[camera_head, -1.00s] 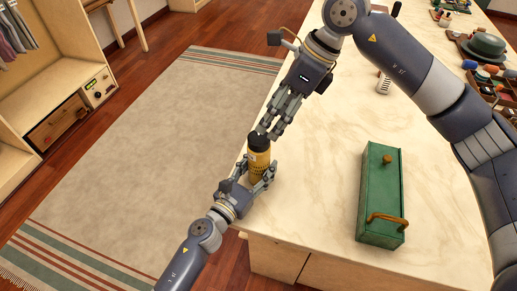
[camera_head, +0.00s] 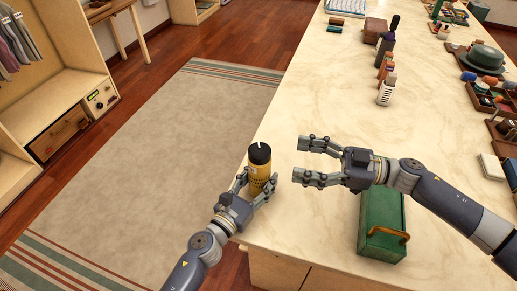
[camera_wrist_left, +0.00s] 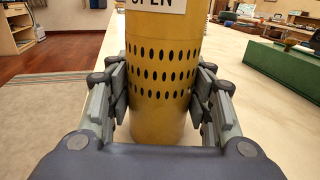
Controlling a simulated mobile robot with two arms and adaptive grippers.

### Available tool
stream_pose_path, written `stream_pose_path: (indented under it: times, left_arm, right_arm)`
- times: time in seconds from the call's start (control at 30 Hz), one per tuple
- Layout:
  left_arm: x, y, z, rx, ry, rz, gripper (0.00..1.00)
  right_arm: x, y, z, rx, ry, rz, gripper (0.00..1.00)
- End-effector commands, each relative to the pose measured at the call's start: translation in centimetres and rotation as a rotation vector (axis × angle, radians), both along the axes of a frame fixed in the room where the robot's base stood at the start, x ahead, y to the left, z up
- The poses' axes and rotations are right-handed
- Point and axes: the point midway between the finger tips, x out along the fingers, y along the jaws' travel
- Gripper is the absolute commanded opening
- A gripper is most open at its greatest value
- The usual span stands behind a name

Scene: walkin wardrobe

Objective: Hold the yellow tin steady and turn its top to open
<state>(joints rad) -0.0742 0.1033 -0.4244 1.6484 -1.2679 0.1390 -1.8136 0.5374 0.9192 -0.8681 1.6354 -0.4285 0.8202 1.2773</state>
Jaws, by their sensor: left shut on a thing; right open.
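The yellow tin (camera_head: 259,176) stands upright near the left edge of the pale table, its black top (camera_head: 260,153) on it with a small white mark. My left gripper (camera_head: 256,187) is shut around the tin's lower body. In the left wrist view, the tin (camera_wrist_left: 160,85) has rows of dark holes and part of a label reading "OPEN", with fingers on both sides; its top is out of that view. My right gripper (camera_head: 300,161) is open and empty, to the right of the tin and apart from it, its fingers pointing left.
A green box (camera_head: 383,222) with a brown handle stands on the table (camera_head: 310,215), partly behind my right arm. Several bottles and blocks, including a white one (camera_head: 385,92), stand further back. A green hat (camera_head: 482,58) and trays are at the far right.

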Motion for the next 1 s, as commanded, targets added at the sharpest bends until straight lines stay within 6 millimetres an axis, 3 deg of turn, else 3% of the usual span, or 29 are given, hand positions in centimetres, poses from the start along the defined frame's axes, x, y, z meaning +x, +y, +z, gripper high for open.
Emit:
stream_pose_path:
  times: [0.17, 0.7, 1.0]
  left_arm:
    - [0.0, 0.0, 0.0, 0.0, 0.0, -0.001, 0.18]
    - [0.0, 0.0, 0.0, 0.0, 0.0, 0.0, 0.18]
    - [0.0, 0.0, 0.0, 0.0, 0.0, 0.0, 0.18]
  right_arm:
    - [0.5, -0.1, -0.5, 0.028, 0.084, -0.038, 0.66]
    - [2.9, 9.2, -0.4, 0.027, 0.08, -0.037, 0.66]
    - [3.3, 10.9, -0.5, 0.024, 0.08, -0.037, 0.66]
